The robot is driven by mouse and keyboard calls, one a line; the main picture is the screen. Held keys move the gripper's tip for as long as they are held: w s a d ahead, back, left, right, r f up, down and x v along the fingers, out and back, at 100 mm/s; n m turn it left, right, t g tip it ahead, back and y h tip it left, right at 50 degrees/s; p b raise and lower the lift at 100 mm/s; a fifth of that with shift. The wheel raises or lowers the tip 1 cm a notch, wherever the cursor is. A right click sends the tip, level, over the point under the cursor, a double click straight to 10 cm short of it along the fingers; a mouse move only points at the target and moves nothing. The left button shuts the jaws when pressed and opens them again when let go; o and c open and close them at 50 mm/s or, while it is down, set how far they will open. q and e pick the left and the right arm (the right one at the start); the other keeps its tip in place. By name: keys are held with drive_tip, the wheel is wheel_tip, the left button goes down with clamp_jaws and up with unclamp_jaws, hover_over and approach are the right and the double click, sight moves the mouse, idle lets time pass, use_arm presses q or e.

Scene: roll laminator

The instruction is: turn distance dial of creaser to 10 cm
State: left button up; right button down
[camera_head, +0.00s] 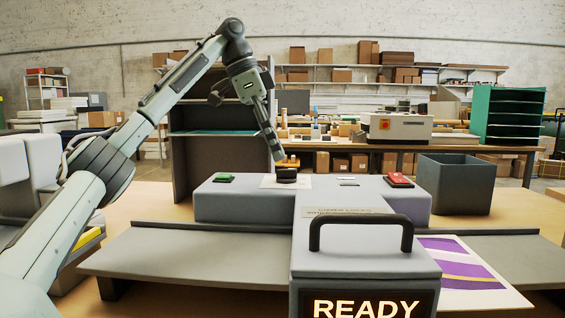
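The machine is a grey, T-shaped unit (245,205) on a wooden bench, with a lit READY display (366,307) at its front. A black dial (286,174) sits on a pale plate on its rear top; its pointer and scale are too small to read. My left gripper (277,156) points down just above the dial, with its fingertips seemingly a little apart from it. Its fingers overlap from this side, so their opening is unclear. I see nothing held in it. My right gripper is out of view.
A green button (223,178) and a red switch (398,180) flank the dial. A black handle (361,220) arches in front. A purple-striped sheet (460,268) lies at right, near a dark open bin (455,184). A dark upright panel (208,165) stands behind left.

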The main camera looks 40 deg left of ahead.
sight(286, 175)
use_arm(q)
drive_tip(key=shift+x, duration=1.95)
clamp_jaws()
